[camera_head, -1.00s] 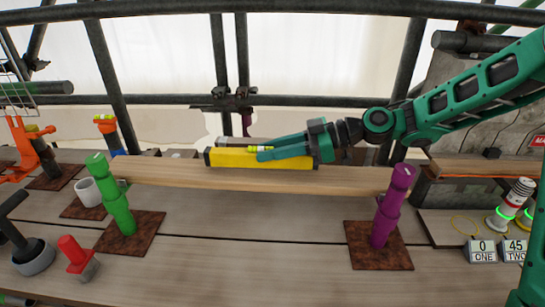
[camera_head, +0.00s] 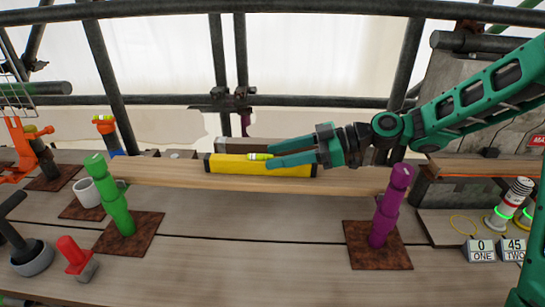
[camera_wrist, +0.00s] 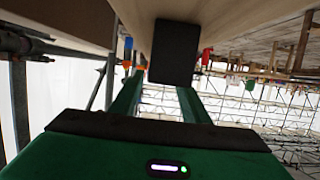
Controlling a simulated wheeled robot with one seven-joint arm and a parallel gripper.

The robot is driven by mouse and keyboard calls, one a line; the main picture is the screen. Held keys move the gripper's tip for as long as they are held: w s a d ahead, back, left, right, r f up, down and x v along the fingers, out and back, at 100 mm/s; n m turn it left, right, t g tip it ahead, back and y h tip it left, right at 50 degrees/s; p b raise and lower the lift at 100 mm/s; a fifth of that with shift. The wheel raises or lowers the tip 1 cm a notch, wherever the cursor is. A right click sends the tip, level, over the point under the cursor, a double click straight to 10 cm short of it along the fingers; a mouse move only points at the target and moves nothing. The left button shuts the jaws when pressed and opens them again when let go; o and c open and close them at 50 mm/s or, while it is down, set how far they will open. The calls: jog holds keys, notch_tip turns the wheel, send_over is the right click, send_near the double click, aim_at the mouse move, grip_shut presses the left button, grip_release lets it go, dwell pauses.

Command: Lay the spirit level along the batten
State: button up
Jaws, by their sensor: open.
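The yellow spirit level (camera_head: 235,165) with dark end caps and a green vial lies lengthwise along the wooden batten (camera_head: 160,174). It rests on the batten's top, around its middle. My gripper (camera_head: 268,155) is open, its two green fingers pointing left at the right part of the level, overlapping it in the head view. In the wrist view, a dark end face (camera_wrist: 175,53), likely the level's end cap, sits between the spread fingers against the pale wood. I cannot tell whether a finger still touches the level. The level's far side is hidden.
A green post (camera_head: 117,205) and a purple post (camera_head: 389,210) on rusty plates stand at the batten's ends. A white mug (camera_head: 87,192), a red-topped object (camera_head: 75,255) and a black-handled tool (camera_head: 32,255) stand at left. Numbered blocks (camera_head: 496,250) are at right.

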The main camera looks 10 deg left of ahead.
jog(key=v, duration=0.9)
jog(key=shift+d, duration=0.2)
jog(key=shift+s+a, duration=0.1)
